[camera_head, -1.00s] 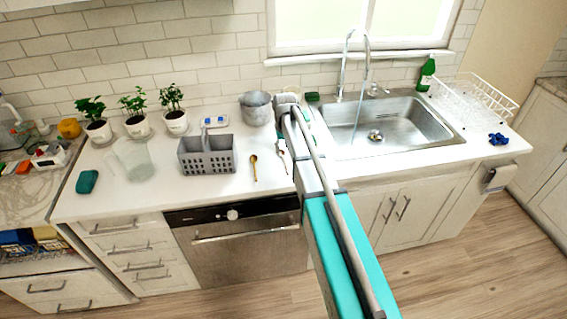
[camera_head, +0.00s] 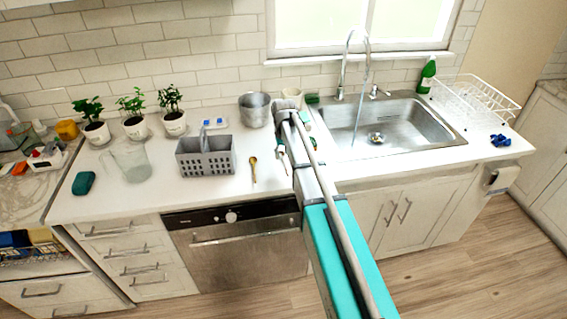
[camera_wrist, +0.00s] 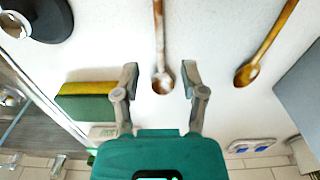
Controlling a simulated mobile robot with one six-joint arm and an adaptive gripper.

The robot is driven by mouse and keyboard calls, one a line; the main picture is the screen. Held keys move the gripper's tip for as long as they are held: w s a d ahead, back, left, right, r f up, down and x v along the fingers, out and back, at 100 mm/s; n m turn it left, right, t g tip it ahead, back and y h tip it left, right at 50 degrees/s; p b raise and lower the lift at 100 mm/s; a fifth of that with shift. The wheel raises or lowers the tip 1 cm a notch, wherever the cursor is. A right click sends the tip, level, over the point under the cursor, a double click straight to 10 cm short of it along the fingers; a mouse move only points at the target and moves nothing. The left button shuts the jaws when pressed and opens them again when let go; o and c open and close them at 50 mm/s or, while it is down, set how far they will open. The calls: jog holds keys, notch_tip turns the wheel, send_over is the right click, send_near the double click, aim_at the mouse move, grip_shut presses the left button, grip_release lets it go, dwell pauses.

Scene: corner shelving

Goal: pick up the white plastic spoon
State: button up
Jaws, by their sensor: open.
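In the wrist view, a pale spoon (camera_wrist: 162,82) lies on the white countertop, its bowl toward my gripper and its handle running up out of the frame. My gripper (camera_wrist: 160,74) is open, with one fingertip on each side of the spoon's bowl and a visible gap on both sides. The spoon is stained brownish in this light. In the head view my arm covers most of this area, and I cannot make out the spoon clearly.
A wooden spoon (camera_wrist: 250,70) lies to the right, also seen in the head view (camera_head: 253,171). A green-yellow sponge (camera_wrist: 86,100) is left of my gripper. A grey caddy (camera_head: 206,161), a metal pot (camera_head: 255,110) and the sink (camera_head: 395,122) are nearby.

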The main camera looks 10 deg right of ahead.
aim_at(284, 162)
jog(key=shift+f+b, duration=1.45)
jog(key=shift+f, duration=0.3)
grip_shut()
